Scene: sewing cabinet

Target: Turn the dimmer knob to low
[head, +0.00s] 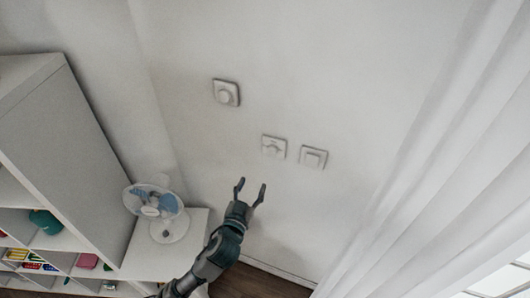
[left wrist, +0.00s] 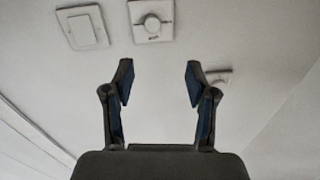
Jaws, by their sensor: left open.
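Three white plates are on the wall. The middle plate (head: 273,147) bears a small knob; in the left wrist view this knob (left wrist: 152,24) is round, with small dark marks on the plate below it. The upper-left plate (head: 226,93) also has a round knob; it is partly hidden behind a finger in the left wrist view (left wrist: 222,77). I cannot tell from labels which is the dimmer. My left gripper (head: 251,190) is open and empty, below the middle plate in the head view and apart from it. It also shows in the left wrist view (left wrist: 158,82). My right gripper is not in view.
A flat rocker switch (head: 313,157) sits just right of the middle plate. A white fan (head: 160,212) stands on a low white cabinet at left, beside a tall shelf (head: 70,140). A white curtain (head: 440,150) hangs at right. The wall around the plates is clear.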

